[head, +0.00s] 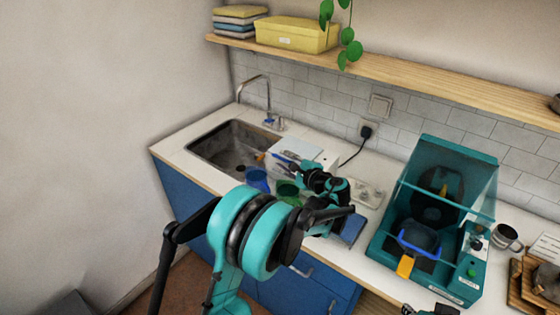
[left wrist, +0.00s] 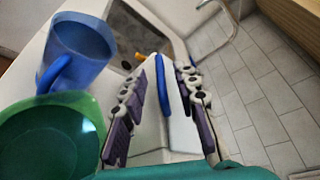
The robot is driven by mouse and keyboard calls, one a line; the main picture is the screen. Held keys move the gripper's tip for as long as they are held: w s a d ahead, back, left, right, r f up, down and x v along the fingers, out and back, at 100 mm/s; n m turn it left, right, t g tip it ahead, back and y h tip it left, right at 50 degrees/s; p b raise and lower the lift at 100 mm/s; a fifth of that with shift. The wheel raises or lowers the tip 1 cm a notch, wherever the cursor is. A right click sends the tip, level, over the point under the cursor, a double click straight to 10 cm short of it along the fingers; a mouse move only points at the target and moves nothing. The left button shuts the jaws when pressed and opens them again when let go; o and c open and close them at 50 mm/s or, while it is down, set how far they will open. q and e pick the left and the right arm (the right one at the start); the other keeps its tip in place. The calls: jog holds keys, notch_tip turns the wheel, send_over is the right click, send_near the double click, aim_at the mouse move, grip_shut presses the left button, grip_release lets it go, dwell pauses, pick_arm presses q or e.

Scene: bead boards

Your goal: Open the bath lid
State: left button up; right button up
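The bath is a white box (head: 318,158) on the counter just right of the sink, and its pale lid (head: 298,147) looks shut. A blue handle bar (left wrist: 160,95) runs along the lid's edge in the left wrist view. My left gripper (head: 288,164) is at the bath's front left side in the head view. In the left wrist view its purple-padded fingers (left wrist: 165,105) are apart, with the bar between them; contact is not clear. Dark parts at the head view's bottom edge may be my right gripper (head: 430,310); its fingers cannot be made out.
A blue jug (head: 257,180) and a green container (head: 288,192) stand at the counter's front, close to my left gripper. The sink (head: 225,147) with its tap is on the left. A teal machine (head: 465,285) stands on the right. A shelf (head: 400,75) runs above.

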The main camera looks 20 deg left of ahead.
pick_arm(q)
jog(key=shift+x, duration=1.45)
grip_shut()
